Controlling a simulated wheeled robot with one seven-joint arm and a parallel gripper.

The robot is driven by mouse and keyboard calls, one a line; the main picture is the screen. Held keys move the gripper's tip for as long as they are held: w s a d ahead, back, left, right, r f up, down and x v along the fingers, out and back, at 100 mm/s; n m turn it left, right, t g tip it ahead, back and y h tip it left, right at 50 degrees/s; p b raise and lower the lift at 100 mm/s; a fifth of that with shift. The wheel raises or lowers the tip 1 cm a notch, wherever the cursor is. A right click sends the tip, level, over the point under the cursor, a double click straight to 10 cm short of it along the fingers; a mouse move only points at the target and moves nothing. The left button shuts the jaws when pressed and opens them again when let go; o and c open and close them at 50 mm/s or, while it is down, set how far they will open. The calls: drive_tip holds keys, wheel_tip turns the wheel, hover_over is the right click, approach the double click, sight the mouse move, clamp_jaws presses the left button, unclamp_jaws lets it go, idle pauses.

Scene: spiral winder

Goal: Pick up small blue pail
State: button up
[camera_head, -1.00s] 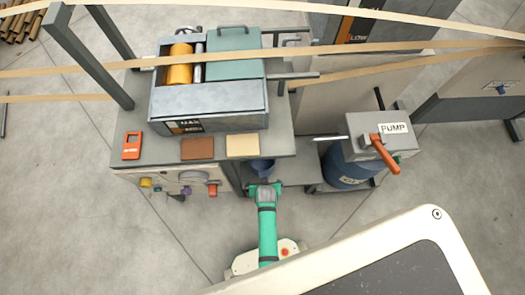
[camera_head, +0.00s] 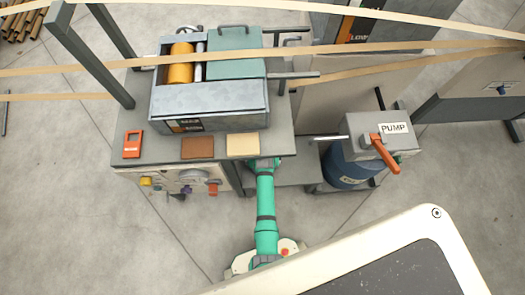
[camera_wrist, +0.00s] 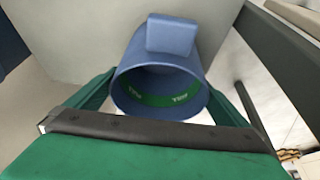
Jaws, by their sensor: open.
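The small blue pail (camera_wrist: 168,62) shows in the wrist view, with a blue block-like part at its top, an open rim facing me and a green band with lettering inside. My gripper (camera_wrist: 160,100) is open, with one green finger on either side of the pail. I cannot tell whether the fingers touch it. In the head view my green arm reaches to the front edge of the workbench (camera_head: 222,153), and the pail is hidden there behind the arm and the bench edge.
On the bench are an orange device (camera_head: 132,144), a brown block (camera_head: 197,148), a cream block (camera_head: 243,145) and a grey machine (camera_head: 210,103). A blue pump drum (camera_head: 348,170) stands to the right. Tan strips cross above.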

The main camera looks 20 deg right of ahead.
drive_tip(key=x, duration=0.4)
drive_tip(key=shift+w+d+f, duration=0.1)
drive_tip(key=shift+w+f, duration=0.1)
drive_tip(key=shift+w, duration=0.25)
drive_tip(key=shift+f, duration=0.25)
drive_tip(key=shift+s, duration=0.1)
drive_tip(key=c, duration=0.8)
